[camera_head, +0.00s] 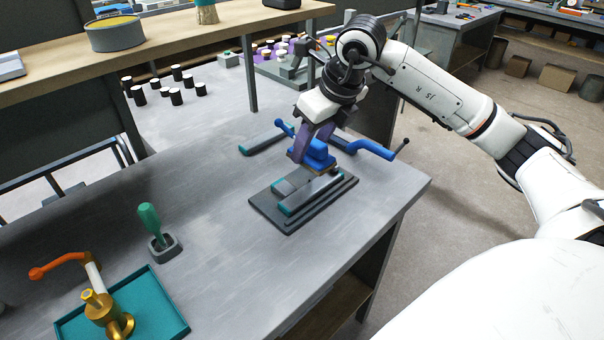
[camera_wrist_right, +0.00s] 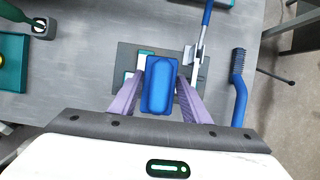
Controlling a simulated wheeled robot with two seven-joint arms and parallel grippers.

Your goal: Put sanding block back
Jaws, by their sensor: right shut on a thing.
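The sanding block has a blue grip (camera_head: 316,151) with a tan underside. My right gripper (camera_head: 312,146), with purple fingers, is shut on it over the far part of a dark stepped tray (camera_head: 264,204). In the right wrist view the blue block (camera_wrist_right: 159,85) sits between the two purple fingers (camera_wrist_right: 160,95) and covers part of the dark tray (camera_wrist_right: 127,57). I cannot tell whether the block touches the tray. Grey and teal pieces (camera_head: 312,192) lie on the tray's near part. My left gripper is not in view.
A blue-handled brush (camera_head: 370,149) lies right of the tray, and a grey-teal bar (camera_head: 262,139) lies behind it. A green-handled tool (camera_head: 151,222) stands in a holder at left. A teal tray (camera_head: 160,304) holds a brass-and-orange fixture (camera_head: 105,312). The bench between is clear.

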